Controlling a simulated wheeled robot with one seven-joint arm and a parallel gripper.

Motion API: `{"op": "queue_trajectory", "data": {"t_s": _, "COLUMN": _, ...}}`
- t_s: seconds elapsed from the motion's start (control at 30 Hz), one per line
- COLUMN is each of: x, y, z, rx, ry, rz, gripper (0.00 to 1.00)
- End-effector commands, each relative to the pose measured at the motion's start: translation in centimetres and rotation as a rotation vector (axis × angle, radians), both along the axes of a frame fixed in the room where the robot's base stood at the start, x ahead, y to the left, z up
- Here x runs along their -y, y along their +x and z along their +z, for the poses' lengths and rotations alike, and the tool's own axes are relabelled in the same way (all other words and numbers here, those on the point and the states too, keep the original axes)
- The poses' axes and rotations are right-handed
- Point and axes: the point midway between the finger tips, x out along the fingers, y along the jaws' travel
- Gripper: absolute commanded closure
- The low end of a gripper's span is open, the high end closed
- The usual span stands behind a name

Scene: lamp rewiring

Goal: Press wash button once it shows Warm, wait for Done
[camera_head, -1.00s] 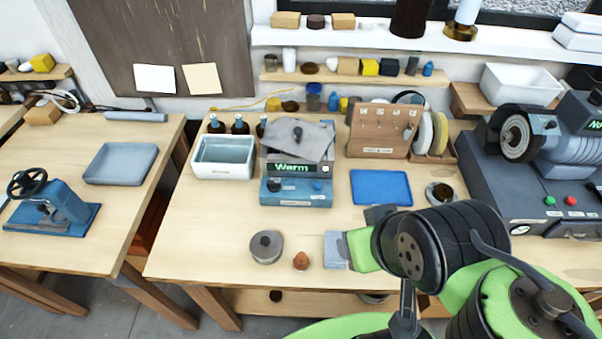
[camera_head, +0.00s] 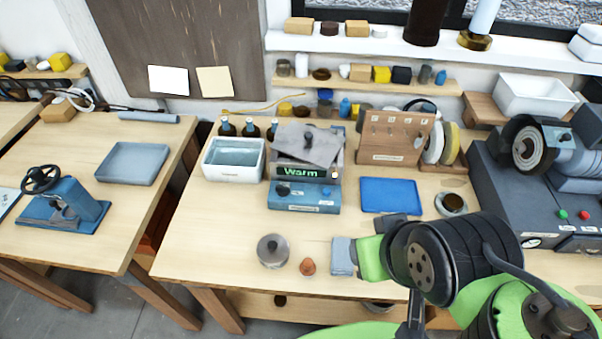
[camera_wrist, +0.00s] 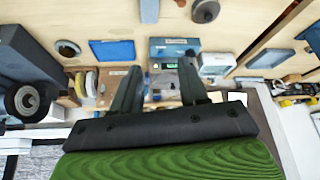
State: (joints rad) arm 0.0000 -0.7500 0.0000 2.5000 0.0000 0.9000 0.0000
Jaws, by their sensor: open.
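The blue and grey washer (camera_head: 303,198) stands on the middle table, and its green display (camera_head: 302,172) reads "Warm". A small blue button (camera_head: 327,192) sits on its front panel at the right, with a dark knob (camera_head: 283,190) at the left. A grey lid (camera_head: 310,145) rests tilted on top. The washer also shows in the wrist view (camera_wrist: 172,48), beyond the fingers. My gripper (camera_wrist: 159,66) is open and empty there, its fingers apart and touching nothing visible. In the head view my arm hides most of the gripper, at the lower right.
A white basin (camera_head: 233,176) stands left of the washer, a blue tray (camera_head: 389,196) right of it. A round metal can (camera_head: 272,251), a brown lump (camera_head: 307,267) and a grey block (camera_head: 342,257) lie near the front edge. A tool rack (camera_head: 395,138) stands behind.

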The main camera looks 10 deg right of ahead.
Motion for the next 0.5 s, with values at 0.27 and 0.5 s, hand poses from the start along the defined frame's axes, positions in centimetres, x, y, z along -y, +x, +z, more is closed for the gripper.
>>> {"op": "queue_trajectory", "data": {"t_s": 0.27, "x": 0.00, "y": 0.00, "z": 0.00, "rx": 0.000, "ry": 0.000, "rz": 0.000, "gripper": 1.00}}
{"op": "queue_trajectory", "data": {"t_s": 0.5, "x": 0.00, "y": 0.00, "z": 0.00, "rx": 0.000, "ry": 0.000, "rz": 0.000, "gripper": 1.00}}
